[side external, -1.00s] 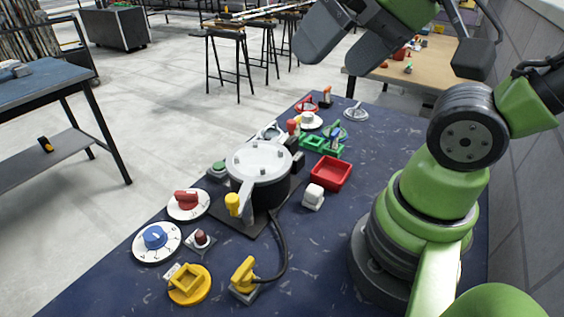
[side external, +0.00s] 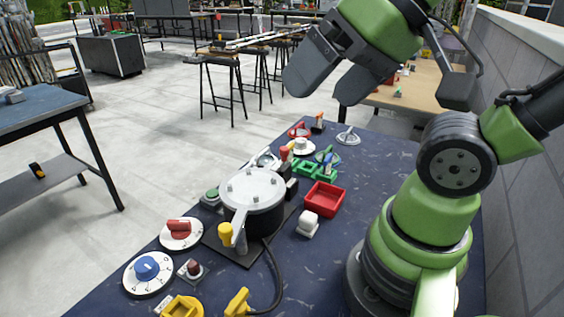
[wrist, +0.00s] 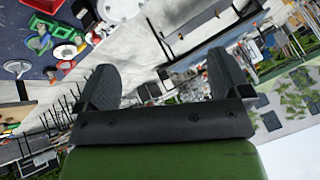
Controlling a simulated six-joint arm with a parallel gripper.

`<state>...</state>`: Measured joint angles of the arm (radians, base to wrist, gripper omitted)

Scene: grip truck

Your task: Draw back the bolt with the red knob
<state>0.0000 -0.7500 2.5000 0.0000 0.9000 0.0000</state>
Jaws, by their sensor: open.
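My gripper (side external: 325,88) is open and empty, raised high above the far part of the blue bench. In the wrist view my gripper (wrist: 163,78) has its two dark fingers wide apart with nothing between them. A small upright red knob (side external: 285,152) stands behind the silver-lidded pot, beside the green parts; it may be the bolt's knob, but its bar is too small or hidden to tell. My gripper is well above and apart from it. Small red and orange parts show at the upper left of the wrist view, too small to tell apart.
The pot (side external: 252,188) with a yellow-tipped handle stands mid-bench. Near it are a red tray (side external: 324,199), a white block (side external: 308,222), a red-knob dial (side external: 180,233), a blue-knob dial (side external: 147,272) and a dark red button (side external: 194,269). A grey wall (side external: 515,190) is at right.

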